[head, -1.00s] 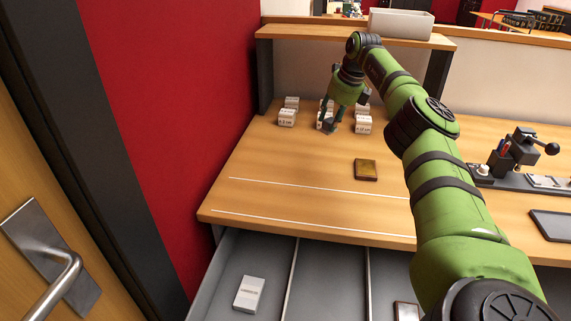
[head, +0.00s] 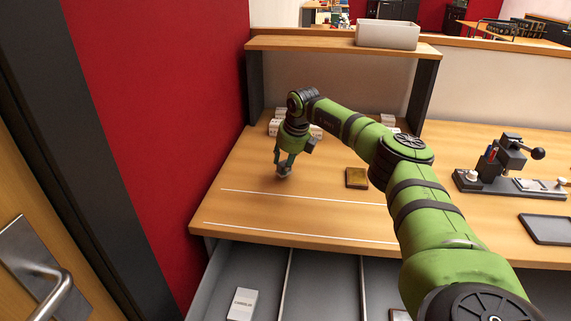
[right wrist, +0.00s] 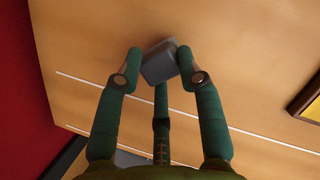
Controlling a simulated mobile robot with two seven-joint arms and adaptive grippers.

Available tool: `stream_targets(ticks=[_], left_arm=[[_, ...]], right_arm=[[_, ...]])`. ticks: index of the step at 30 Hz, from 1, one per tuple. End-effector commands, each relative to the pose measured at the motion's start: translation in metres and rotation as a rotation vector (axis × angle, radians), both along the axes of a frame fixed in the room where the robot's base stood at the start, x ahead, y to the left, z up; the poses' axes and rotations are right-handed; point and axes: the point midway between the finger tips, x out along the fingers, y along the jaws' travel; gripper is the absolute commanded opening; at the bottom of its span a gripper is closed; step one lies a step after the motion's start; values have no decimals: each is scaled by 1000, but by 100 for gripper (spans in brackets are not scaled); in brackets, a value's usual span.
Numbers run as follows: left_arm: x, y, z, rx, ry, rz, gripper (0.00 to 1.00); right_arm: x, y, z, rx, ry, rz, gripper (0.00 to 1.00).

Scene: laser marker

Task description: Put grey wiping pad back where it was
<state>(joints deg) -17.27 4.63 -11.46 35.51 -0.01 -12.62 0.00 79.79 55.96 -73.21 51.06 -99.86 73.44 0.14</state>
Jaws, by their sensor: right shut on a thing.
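The grey wiping pad (right wrist: 159,64) is a small grey block between the fingertips of my right gripper (right wrist: 157,72) in the right wrist view. The gripper is shut on it. In the head view my right gripper (head: 284,171) hangs over the left part of the wooden desk (head: 240,200), behind two white lines. The pad is small and dark at its fingertips there. I cannot tell how high it is above the desk. My left gripper is not in view.
White boxes (head: 275,127) stand behind my right gripper, partly hidden by my arm. A brown-gold block (head: 356,178) lies to its right. An open drawer (head: 262,265) with dividers holds a white box (head: 242,304). A marking device (head: 507,160) and dark tray (head: 548,228) stand at right.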

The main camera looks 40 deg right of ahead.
Motion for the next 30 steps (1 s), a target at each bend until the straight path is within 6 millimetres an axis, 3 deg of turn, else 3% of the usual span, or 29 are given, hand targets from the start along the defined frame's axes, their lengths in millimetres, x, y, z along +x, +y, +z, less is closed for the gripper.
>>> stream_targets(ticks=[3,14,15,16,17,30], left_arm=[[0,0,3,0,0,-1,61],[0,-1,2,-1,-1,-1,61],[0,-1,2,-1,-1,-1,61],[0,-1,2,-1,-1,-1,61],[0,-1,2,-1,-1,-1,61],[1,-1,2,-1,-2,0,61]], right_arm=[[0,0,-12,0,0,0,2],[0,0,-16,0,-1,1,2],[0,0,-16,0,-1,1,45],[0,0,-16,-1,-2,1,57],[0,0,-16,0,-1,1,62],[-1,0,-8,0,-4,1,62]])
